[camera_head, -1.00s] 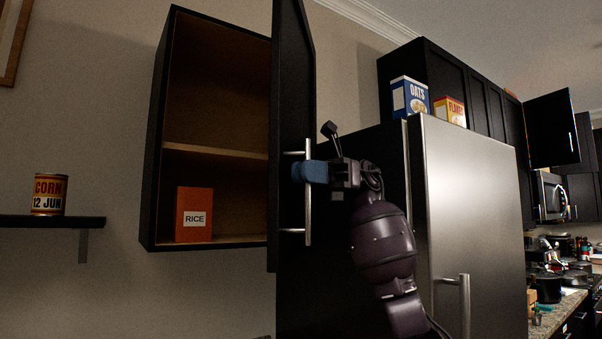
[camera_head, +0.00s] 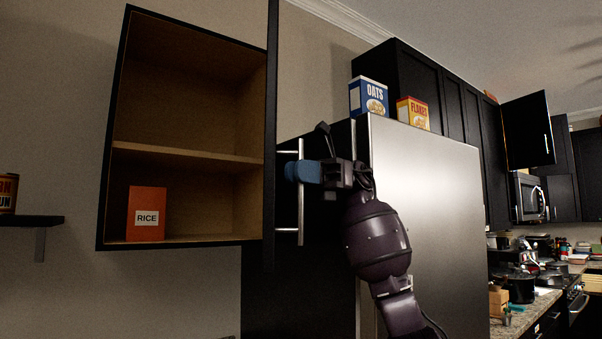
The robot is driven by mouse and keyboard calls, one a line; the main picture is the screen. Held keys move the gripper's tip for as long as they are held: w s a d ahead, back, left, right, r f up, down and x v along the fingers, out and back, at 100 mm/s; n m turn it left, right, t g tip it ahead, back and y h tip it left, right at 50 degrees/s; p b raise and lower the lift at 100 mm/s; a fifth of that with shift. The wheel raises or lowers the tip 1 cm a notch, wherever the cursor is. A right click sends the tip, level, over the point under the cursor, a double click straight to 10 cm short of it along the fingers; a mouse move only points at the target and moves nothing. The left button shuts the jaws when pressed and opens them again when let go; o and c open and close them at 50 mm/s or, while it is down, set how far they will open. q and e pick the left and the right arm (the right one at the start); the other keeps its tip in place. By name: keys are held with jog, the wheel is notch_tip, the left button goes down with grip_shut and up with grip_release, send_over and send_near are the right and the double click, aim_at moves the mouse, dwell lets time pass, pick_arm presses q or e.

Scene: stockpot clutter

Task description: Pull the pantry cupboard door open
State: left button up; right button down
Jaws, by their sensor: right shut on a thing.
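The pantry cupboard (camera_head: 112,160) hangs on the wall at the left, its inside exposed. Its black door (camera_head: 271,120) stands swung out and is seen nearly edge-on at the cupboard's right side. The door's silver bar handle (camera_head: 301,215) is upright on the door's right face. My right gripper (camera_head: 300,172), with blue fingers, is shut on the upper part of this handle. The fingertips partly hide the bar. My left gripper is not in view.
An orange rice box (camera_head: 146,213) stands on the cupboard's bottom. A steel fridge (camera_head: 430,200) is close to the right of my arm, with an oats box (camera_head: 368,97) and a flakes box (camera_head: 412,113) on top. A corn can (camera_head: 8,193) sits on a shelf (camera_head: 30,221) at far left.

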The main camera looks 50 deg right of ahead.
jog(key=shift+s+d, duration=0.15)
dwell(0.3)
jog(key=c, duration=1.2)
grip_release()
jog(key=shift+r, duration=0.1)
jog(key=shift+r+p, duration=2.45)
jog(key=shift+r, duration=7.5)
